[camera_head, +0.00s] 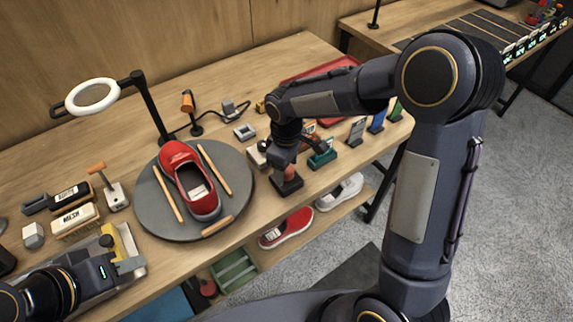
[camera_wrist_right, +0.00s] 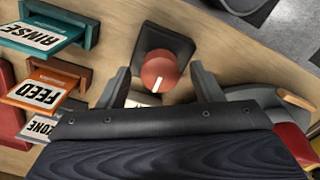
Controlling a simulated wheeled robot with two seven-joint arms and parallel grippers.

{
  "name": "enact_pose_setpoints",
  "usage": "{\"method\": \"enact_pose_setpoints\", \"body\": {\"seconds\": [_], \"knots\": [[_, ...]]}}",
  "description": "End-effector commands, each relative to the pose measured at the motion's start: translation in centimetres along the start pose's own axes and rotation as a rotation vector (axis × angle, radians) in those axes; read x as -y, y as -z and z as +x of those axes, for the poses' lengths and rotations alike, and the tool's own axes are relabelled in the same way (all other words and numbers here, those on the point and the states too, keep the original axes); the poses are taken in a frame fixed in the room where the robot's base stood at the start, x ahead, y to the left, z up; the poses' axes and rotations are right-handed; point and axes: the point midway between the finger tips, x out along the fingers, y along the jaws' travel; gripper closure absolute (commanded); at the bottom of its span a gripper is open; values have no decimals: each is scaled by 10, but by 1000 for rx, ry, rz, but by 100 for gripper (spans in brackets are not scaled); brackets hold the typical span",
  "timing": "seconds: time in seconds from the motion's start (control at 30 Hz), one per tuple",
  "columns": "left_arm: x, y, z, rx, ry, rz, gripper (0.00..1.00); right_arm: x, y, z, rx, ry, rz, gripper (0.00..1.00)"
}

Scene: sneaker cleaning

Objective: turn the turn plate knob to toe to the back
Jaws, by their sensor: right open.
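The turn plate knob (camera_wrist_right: 158,70) is a red-orange dial with a white mark on a black square base. It also shows in the head view (camera_head: 290,174), partly hidden under my right gripper (camera_head: 285,158). In the right wrist view my right gripper (camera_wrist_right: 160,80) is open, its fingers on either side of the knob with gaps showing. The round grey turn plate (camera_head: 154,218) carries a red sneaker (camera_head: 182,160), its closed red toe toward the back and its opening nearer the front. My left gripper (camera_head: 128,266) is at the lower left, beside a yellow piece; its jaws are unclear.
A ring lamp (camera_head: 92,96) rises behind the turn plate. Brushes (camera_head: 74,218) lie to its left. A red shoe (camera_head: 287,228) and a white shoe (camera_head: 340,191) sit on the lower shelf.

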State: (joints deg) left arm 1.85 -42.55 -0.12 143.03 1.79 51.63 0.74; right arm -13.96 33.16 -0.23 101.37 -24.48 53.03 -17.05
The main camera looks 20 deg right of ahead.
Motion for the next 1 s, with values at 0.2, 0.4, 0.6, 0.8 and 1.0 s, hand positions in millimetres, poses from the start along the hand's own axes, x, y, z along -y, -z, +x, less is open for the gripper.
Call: {"method": "enact_pose_setpoints", "body": {"seconds": [0.2, 0.4, 0.6, 0.8, 1.0], "knots": [[1, -1, 1, 0, 0, 0, 64, -1, 1, -22, -4, -3, 1, 41], [1, -1, 3, 0, 0, 0, 64, 0, 1, -56, -5, -2, 0, 41], [1, -2, 3, 0, 0, 0, 64, 0, 0, -76, -2, -1, 0, 41], [1, -2, 3, 0, 0, 0, 64, 0, 0, -78, -1, 0, 0, 41], [1, -1, 3, 0, 0, 0, 64, 0, 0, -78, -1, 0, 0, 41]]}}
